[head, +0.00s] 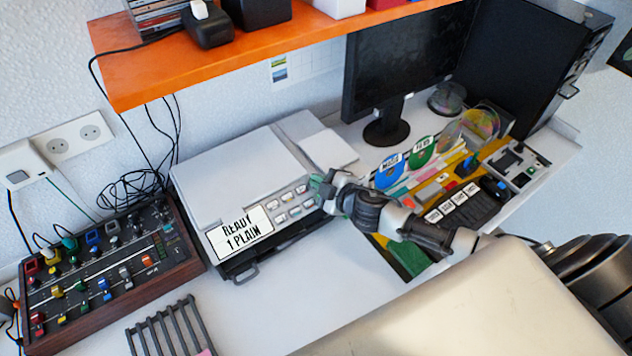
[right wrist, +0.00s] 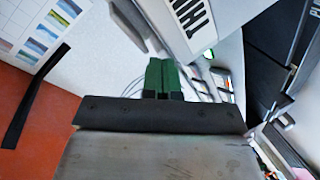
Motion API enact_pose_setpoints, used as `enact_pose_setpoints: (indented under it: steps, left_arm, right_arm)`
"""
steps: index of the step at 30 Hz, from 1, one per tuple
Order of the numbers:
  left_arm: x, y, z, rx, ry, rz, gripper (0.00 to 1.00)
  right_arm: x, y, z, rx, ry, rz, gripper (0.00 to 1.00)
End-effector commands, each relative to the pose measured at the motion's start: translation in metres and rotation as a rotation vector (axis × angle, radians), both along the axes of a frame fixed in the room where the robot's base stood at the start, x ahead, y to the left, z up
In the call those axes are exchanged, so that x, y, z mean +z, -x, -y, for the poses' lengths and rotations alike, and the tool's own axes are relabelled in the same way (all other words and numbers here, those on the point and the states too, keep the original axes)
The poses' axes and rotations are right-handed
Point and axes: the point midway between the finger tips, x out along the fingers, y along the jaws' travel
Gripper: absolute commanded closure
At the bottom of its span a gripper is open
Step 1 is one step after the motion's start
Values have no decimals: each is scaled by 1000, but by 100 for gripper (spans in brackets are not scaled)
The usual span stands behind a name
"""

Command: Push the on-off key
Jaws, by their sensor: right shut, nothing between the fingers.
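A white printer (head: 240,165) stands on the desk with a display (head: 238,232) reading "READY 1 PLAIN". To the right of the display is a panel of small grey keys (head: 290,204). The key labels are too small to read, so I cannot tell which is the on-off key. My right gripper (head: 317,184) is at the right end of this key panel; I cannot tell whether it touches. In the right wrist view its green fingertips (right wrist: 161,76) are together and empty, and part of the display lettering (right wrist: 193,14) shows. My left gripper is not in view.
A mixer-like box (head: 105,270) with coloured knobs is at the left. A grey rack (head: 170,328) lies in front of the printer. An orange shelf (head: 235,50) hangs above. A monitor (head: 400,65), discs and folders fill the right side of the desk.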

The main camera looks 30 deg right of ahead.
Motion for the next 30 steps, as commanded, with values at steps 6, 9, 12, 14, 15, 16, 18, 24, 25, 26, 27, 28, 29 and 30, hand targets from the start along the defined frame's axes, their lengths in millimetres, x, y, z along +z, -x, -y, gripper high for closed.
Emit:
enact_pose_setpoints:
  steps: [6,9,12,14,15,16,18,24,25,26,27,28,29,30]
  left_arm:
    - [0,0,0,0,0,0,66]
    - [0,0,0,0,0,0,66]
    - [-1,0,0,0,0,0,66]
    - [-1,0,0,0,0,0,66]
    - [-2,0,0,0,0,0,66]
    - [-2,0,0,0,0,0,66]
    - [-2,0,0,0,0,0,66]
    - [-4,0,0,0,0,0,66]
    - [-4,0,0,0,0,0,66]
    - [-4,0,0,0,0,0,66]
    - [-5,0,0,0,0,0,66]
    - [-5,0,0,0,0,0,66]
    - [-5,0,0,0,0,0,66]
    - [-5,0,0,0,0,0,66]
  right_arm:
    - [1,0,0,1,0,1,100]
    - [0,0,0,1,0,1,100]
    - [-1,-1,0,1,0,1,100]
    - [-1,-1,0,0,-1,0,100]
    - [-2,-1,0,0,-1,1,100]
    - [-2,-1,0,0,-1,1,100]
    - [-3,-2,-1,0,-1,1,100]
    - [-5,-3,-1,1,-2,2,100]
    - [-5,-3,-1,1,-2,2,100]
    - [-5,-3,-1,1,-2,2,100]
    - [-6,-4,-1,1,-2,2,100]
    - [-6,-4,-1,1,-2,2,100]
    - [-6,-4,-1,1,-2,2,100]
    - [-7,-4,-1,1,-2,2,100]
